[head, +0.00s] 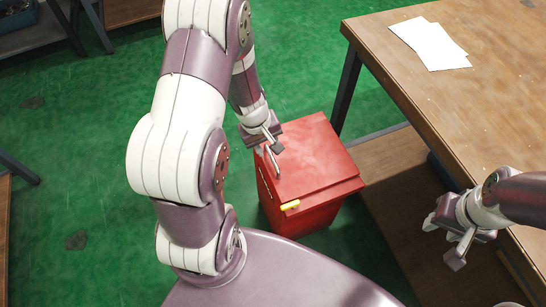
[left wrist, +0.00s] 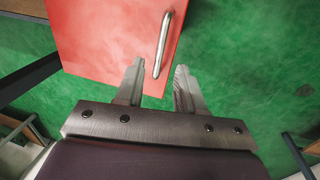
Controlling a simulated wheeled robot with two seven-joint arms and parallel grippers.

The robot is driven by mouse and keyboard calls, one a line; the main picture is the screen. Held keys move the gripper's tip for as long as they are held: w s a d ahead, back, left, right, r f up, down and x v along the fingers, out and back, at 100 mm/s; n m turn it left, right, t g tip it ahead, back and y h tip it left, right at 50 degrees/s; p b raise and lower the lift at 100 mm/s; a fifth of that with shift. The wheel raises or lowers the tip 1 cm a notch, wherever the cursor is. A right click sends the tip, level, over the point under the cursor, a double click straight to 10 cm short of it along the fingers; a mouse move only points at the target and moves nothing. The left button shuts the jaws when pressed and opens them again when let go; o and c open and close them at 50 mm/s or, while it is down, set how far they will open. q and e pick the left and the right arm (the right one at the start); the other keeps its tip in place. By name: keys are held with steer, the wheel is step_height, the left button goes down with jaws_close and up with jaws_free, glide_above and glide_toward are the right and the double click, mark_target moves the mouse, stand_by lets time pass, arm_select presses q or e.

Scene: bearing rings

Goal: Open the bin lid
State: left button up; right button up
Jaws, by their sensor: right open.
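A red bin (head: 322,215) stands on the green floor with its flat lid (head: 315,155) down. A silver bar handle (left wrist: 162,45) is on the red surface near its edge in the left wrist view. It also shows at the lid's left side in the head view (head: 273,164). My left gripper (head: 268,146) is at that side. In the left wrist view its fingers (left wrist: 158,88) are apart, with the handle's near end in line with the gap. Contact cannot be told. My right gripper (head: 448,240) is open and empty, away from the bin.
A wooden table (head: 480,100) with white paper sheets (head: 430,44) stands at the right, with a lower shelf (head: 395,165) beside the bin. A yellow piece (head: 290,205) is on the bin's front edge. Green floor is open left of the bin.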

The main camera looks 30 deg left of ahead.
mark_target(272, 157)
arm_select(q)
steer(key=f, duration=0.1)
steer(key=f+b, duration=0.1)
steer(key=f, duration=0.1)
steer(key=f+b, duration=0.1)
steer(key=f, duration=0.1)
steer(key=shift+w+d, duration=0.3)
steer(key=shift+w, duration=0.05)
arm_select(e)
step_height(272, 157, down, 3)
steer(key=shift+r, duration=0.1)
